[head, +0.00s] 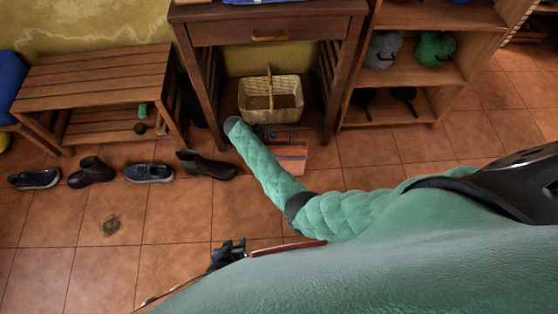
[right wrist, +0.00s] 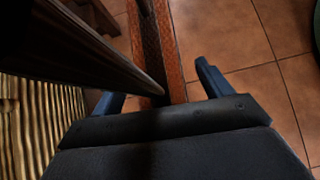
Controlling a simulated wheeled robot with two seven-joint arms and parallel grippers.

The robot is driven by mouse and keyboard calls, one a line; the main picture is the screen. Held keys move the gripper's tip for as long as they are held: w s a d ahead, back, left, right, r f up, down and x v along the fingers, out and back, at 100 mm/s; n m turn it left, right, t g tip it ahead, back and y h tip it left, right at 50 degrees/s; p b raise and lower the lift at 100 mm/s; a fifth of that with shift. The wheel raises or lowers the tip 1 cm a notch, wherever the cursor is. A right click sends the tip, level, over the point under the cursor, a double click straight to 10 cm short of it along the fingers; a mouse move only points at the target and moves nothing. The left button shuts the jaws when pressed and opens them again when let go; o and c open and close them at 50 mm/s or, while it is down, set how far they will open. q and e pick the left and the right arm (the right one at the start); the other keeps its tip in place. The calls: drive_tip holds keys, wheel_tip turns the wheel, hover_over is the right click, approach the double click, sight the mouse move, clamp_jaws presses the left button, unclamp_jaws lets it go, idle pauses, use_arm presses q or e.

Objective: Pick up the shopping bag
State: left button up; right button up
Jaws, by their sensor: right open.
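A reddish-orange object (head: 290,160), which appears to be the shopping bag, stands on the tiles just in front of the small dark table. In the right wrist view a reddish-brown band (right wrist: 167,40) lies beyond the fingers and may be part of it. My right gripper (head: 275,134) is at the bag's top edge, partly hidden by my green sleeve. In the right wrist view its blue fingers (right wrist: 158,88) are spread apart. A dark bar crosses between them. My left gripper (head: 228,252) is low in the head view, away from the bag; its jaws are unclear.
A wicker basket (head: 270,97) sits on the table's lower shelf, close to my right gripper. The dark table (head: 270,30) stands over it. A wooden shelf unit (head: 400,75) is to the right. A slatted bench (head: 95,75) and several shoes (head: 150,173) are to the left.

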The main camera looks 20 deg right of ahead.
drive_tip(key=c, duration=1.5)
drive_tip(key=shift+c, duration=0.2)
drive_tip(key=shift+r, duration=0.15)
